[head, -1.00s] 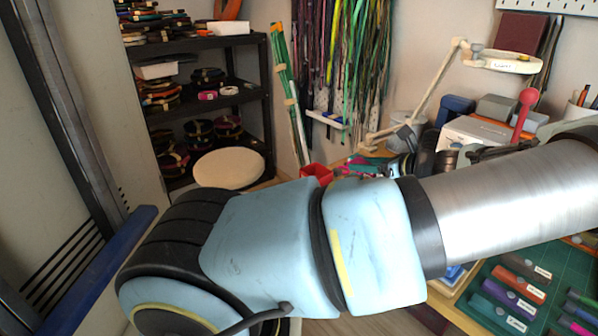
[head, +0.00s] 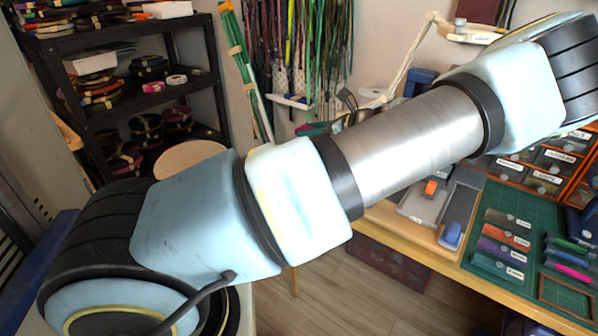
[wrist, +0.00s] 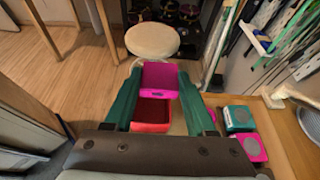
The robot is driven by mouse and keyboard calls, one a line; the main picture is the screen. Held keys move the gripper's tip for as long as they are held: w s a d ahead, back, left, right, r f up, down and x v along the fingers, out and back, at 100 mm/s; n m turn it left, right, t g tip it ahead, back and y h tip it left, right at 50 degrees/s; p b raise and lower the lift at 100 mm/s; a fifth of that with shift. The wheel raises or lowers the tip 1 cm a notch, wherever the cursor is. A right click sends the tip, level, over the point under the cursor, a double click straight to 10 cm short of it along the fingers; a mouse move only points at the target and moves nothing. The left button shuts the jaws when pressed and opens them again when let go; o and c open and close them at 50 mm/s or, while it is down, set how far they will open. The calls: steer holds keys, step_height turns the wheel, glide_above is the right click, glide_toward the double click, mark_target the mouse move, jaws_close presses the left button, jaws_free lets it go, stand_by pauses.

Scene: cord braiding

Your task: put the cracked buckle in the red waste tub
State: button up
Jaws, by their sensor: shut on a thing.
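In the wrist view my gripper (wrist: 160,80) is shut on a flat magenta piece (wrist: 159,74), held between its two dark green fingers. I take this piece for the buckle; no crack can be made out at this size. The red waste tub (wrist: 152,127) shows between the fingers, below the held piece in the picture, with its open top partly visible. The piece appears above the tub's far side, but the height between them cannot be told. In the head view my arm hides the tub, and the gripper is out of sight.
In the wrist view a teal block (wrist: 238,118) and a pink block (wrist: 255,148) lie right of the tub. A round cream seat (wrist: 152,40) stands beyond. In the head view, a black shelf (head: 125,75) and hanging cords (head: 300,50) are behind; a green mat (head: 495,225) lies right.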

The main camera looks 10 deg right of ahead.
step_height(320, 180, down, 3)
steer(key=shift+r+b, duration=0.2)
steer(key=shift+b, duration=0.6)
steer(key=shift+r, duration=0.1)
steer(key=o, duration=1.4)
steer(key=shift+d, duration=0.1)
steer(key=b+v, duration=0.1)
steer(key=v, duration=0.9)
steer(key=shift+s+d+r+b, duration=0.25)
steer(key=shift+b, duration=0.05)
